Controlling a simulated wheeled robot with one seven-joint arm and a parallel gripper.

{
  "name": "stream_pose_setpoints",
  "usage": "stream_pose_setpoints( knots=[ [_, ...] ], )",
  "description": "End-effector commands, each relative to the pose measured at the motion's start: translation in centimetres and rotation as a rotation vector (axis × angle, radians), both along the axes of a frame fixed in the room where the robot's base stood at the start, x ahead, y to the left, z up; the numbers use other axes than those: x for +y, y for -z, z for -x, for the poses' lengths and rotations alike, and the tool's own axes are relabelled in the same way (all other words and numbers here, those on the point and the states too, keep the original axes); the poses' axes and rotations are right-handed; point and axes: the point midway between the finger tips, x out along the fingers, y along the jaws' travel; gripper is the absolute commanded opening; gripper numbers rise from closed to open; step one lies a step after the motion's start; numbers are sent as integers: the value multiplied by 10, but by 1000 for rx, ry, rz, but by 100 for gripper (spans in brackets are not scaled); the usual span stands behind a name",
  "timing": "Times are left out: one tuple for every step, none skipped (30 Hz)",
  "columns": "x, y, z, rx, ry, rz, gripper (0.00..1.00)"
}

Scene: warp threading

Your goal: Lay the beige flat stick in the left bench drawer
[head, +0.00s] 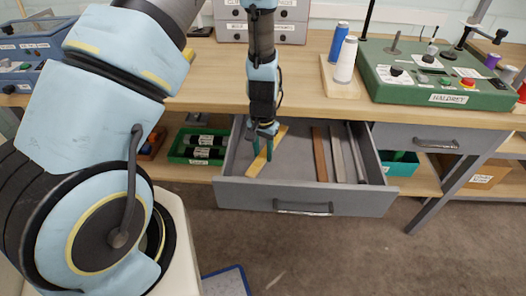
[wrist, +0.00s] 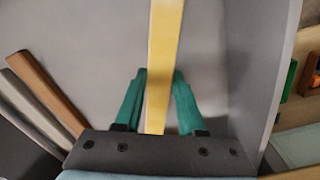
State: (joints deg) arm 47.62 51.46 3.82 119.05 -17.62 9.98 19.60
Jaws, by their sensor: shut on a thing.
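The beige flat stick (head: 257,162), yellowish in this light, is between the green fingers of my gripper (head: 262,147). My gripper is shut on it, inside the left side of the open left bench drawer (head: 232,202). The wrist view also shows the stick (wrist: 163,50) running lengthwise between the fingertips (wrist: 160,75). The stick slants in the head view, its near end close to the drawer's front wall. I cannot tell whether it touches the drawer floor. My gripper hides its middle.
A brown stick (head: 320,155), a pale greyish stick (head: 337,155) and a grey bar (head: 356,152) lie in the drawer's right half. Bare drawer floor separates them from my gripper. A green bin (head: 182,150) stands on the shelf left of the drawer.

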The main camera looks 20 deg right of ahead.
Motion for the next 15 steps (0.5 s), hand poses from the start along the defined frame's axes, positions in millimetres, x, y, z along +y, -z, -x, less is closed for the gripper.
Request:
stream_pose_setpoints(
  knots=[
    [0, 0, 0, 0, 0, 0, 0],
    [0, 0, 0, 0, 0, 0, 0],
    [0, 0, 0, 0, 0, 0, 0],
    [0, 0, 0, 0, 0, 0, 0],
    [0, 1, 0, 0, 0, 0, 0],
    [0, 1, 0, 0, 0, 0, 0],
    [0, 2, 0, 0, 0, 0, 0],
    [0, 2, 0, 0, 0, 0, 0],
    [0, 3, 0, 0, 0, 0, 0],
    [0, 4, 0, 0, 0, 0, 0],
    [0, 5, 0, 0, 0, 0, 0],
    [0, 5, 0, 0, 0, 0, 0],
    [0, 6, 0, 0, 0, 0, 0],
    [0, 7, 0, 0, 0, 0, 0],
    [0, 7, 0, 0, 0, 0, 0]
  ],
)
